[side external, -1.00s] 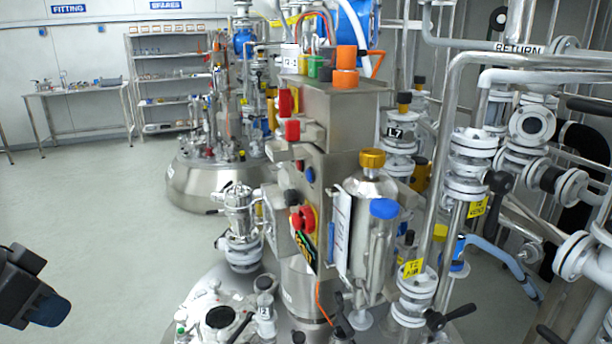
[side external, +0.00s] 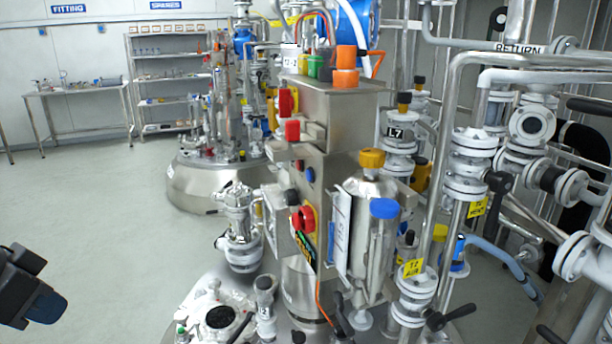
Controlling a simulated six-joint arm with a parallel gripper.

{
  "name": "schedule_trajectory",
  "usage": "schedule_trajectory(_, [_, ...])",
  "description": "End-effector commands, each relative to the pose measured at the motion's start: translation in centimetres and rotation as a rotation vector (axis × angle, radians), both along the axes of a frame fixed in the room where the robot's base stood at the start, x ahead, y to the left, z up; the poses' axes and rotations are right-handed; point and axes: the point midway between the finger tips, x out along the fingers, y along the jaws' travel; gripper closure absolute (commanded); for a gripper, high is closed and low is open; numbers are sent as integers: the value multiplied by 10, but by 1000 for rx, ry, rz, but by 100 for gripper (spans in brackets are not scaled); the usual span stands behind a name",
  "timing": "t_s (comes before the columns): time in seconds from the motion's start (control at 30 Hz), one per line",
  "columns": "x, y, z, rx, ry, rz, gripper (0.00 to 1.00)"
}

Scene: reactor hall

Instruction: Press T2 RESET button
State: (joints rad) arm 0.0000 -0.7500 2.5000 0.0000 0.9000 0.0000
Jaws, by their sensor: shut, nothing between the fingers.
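The steel control box (side external: 330,120) stands in the middle of the side view, seen at an angle. Its left-facing side carries a small blue button (side external: 310,174), a small red button (side external: 299,164), a dark knob (side external: 291,197) and a larger red mushroom button on yellow (side external: 303,219). No RESET label is readable, so I cannot tell which one is T2 RESET. My gripper (side external: 42,303) shows partly at the lower left edge, dark with a bluish tip. It is shut and empty, well left of the box and touching nothing.
A valve assembly (side external: 240,230) stands between my gripper and the box. White flanged pipes fill the right. Open floor lies at left.

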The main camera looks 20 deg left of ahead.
Motion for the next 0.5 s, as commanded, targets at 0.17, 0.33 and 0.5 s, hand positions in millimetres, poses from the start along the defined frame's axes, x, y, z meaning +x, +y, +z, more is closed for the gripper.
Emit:
schedule_trajectory(0.17, [0, 0, 0, 0, 0, 0, 100])
schedule_trajectory(0.33, [6, -1, 2, -4, -16, 1, 100])
schedule_trajectory(0.5, [42, -8, 11, -35, -119, 8, 100])
